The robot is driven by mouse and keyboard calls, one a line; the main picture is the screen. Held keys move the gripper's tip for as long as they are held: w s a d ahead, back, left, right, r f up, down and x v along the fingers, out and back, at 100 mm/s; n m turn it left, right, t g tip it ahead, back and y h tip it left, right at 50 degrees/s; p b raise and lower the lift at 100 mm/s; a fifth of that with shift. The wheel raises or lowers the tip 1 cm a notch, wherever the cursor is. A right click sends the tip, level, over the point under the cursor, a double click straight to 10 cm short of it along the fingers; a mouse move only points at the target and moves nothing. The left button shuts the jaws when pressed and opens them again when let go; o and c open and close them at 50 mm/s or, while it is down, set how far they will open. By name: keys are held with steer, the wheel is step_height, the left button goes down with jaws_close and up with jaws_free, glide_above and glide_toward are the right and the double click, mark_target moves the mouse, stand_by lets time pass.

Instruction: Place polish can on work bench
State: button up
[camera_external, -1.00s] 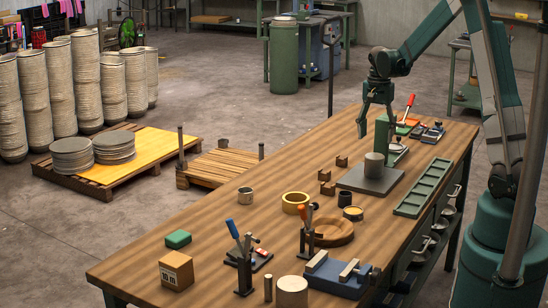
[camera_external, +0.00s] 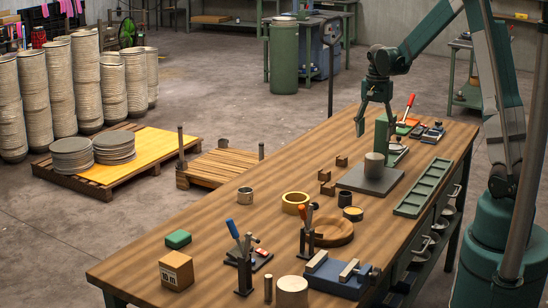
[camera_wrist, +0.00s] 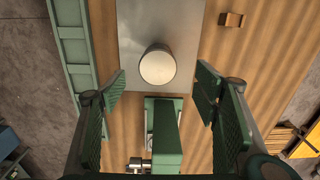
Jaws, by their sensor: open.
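The work bench (camera_external: 210,233) has a long wooden top and runs diagonally across the external view. A low round tin with a yellowish top (camera_external: 353,213) stands near the middle. I cannot tell which of these is the polish can. My gripper (camera_external: 376,126) is over the far part of the bench, away from both tins. In the wrist view its fingers (camera_wrist: 160,82) are spread wide with nothing held between them.
A grey cylinder (camera_external: 374,163) stands on a flat grey plate (camera_external: 358,181) near my gripper. A green press-like tool (camera_wrist: 166,135) is below my fingers. A green tray (camera_external: 423,187) lies along the bench edge. Clamps and a wooden bowl (camera_external: 334,232) crowd the near side.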

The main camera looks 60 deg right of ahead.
steer(key=s+a+r+n+t, duration=0.1)
steer(key=a+r+n, duration=0.3)
steer(key=a, duration=0.5)
steer(key=s+a+r+n+t+h, duration=0.1)
steer(key=s+a+r, duration=0.1)
steer(key=a+r, duration=0.5)
steer(key=s+a+r+n+t, duration=0.1)
steer(key=a+r+n, duration=0.25)
steer(key=a, duration=0.65)
steer(key=s+a+r+n+t, duration=0.1)
steer(key=s+a+n+t, duration=0.1)
steer(key=s+a+n, duration=0.2)
steer(key=s+a+n+t+y, duration=0.1)
steer(key=s+a+n, duration=0.4)
steer(key=s+a, duration=0.5)
steer(key=a+t, duration=0.1)
steer(key=a, duration=0.4)
steer(key=shift+s+a+r, duration=0.2)
steer(key=shift+a+r, duration=0.15)
